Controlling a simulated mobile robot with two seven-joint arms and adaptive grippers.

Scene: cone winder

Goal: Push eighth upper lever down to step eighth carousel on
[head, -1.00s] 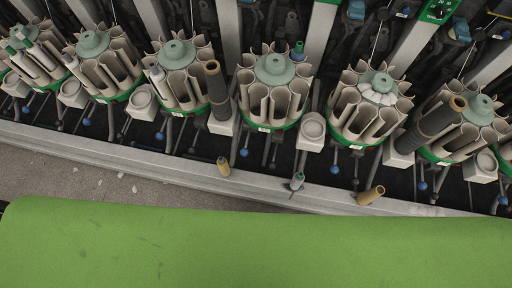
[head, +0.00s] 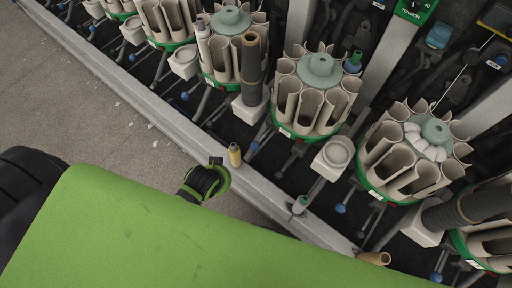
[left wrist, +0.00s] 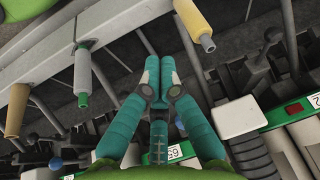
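The winder's carousels stand in a row in the head view, each a ring of beige pockets with a grey-green hub, such as the middle carousel (head: 310,95) and the right carousel (head: 415,150). Thin levers with blue balls, such as one lever ball (head: 341,209), stick out below them. I cannot tell which lever is the eighth upper one. My left gripper (left wrist: 160,62) shows in the left wrist view, its teal fingers together at the tips with nothing seen between them. My right gripper is not in view.
A pale rail (head: 215,155) runs along the machine's front. A yellow bobbin (head: 235,155), a grey-green bobbin (head: 299,205) and a tan tube (head: 375,258) project there. Dark tubes (head: 251,70) stand beside carousels. The floor (head: 80,120) at the left is mostly clear.

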